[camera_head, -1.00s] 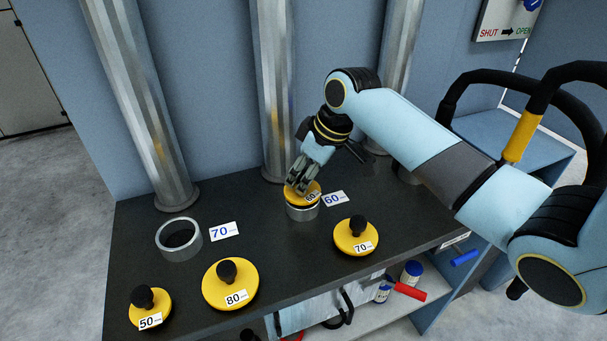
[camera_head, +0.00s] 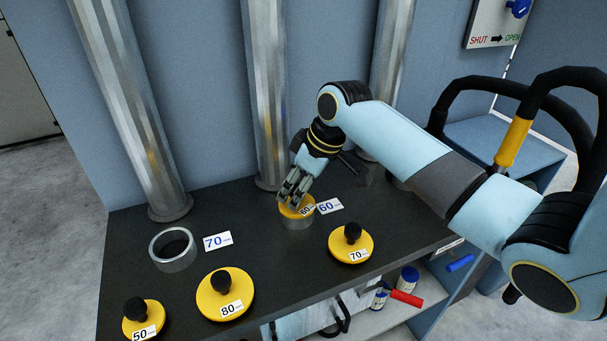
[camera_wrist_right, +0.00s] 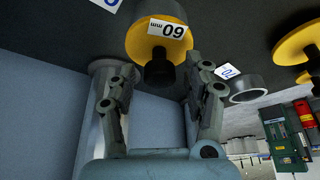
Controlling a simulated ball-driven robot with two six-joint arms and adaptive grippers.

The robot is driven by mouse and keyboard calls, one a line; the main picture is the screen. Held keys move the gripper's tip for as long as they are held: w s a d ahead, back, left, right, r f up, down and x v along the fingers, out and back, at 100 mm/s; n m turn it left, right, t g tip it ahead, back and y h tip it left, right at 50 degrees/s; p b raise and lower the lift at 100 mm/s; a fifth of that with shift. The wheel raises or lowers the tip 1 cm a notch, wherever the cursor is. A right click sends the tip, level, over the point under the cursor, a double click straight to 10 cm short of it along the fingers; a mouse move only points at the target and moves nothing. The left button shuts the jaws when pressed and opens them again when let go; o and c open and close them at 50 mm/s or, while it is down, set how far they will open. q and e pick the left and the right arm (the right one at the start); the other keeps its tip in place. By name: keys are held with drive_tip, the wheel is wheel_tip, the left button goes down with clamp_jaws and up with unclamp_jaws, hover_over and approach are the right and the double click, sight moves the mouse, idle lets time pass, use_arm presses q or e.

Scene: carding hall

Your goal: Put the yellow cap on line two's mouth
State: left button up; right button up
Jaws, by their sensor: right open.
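The yellow cap (camera_head: 285,210) marked 60 sits on the short metal mouth (camera_head: 298,223) beside the 60 label (camera_head: 329,206), at the middle of the dark bench. It looks level there. My right gripper (camera_head: 293,195) is just above it, with its fingers about the cap's black knob. In the right wrist view the open fingers (camera_wrist_right: 160,80) stand on either side of the knob (camera_wrist_right: 158,70), with gaps between, and the 60 cap (camera_wrist_right: 155,14) lies beyond. The fingers hide part of the cap and knob in the head view. My left gripper is out of view.
An open mouth (camera_head: 159,262) stands left by a 70 label (camera_head: 217,241). Yellow caps marked 50 (camera_head: 130,326), 80 (camera_head: 210,304) and 70 (camera_head: 336,243) lie along the bench front. Metal pipes (camera_head: 268,100) rise behind. Bottles and tubes (camera_head: 406,298) sit below.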

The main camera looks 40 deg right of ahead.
drive_tip(key=v, duration=1.2)
drive_tip(key=shift+r, duration=0.4)
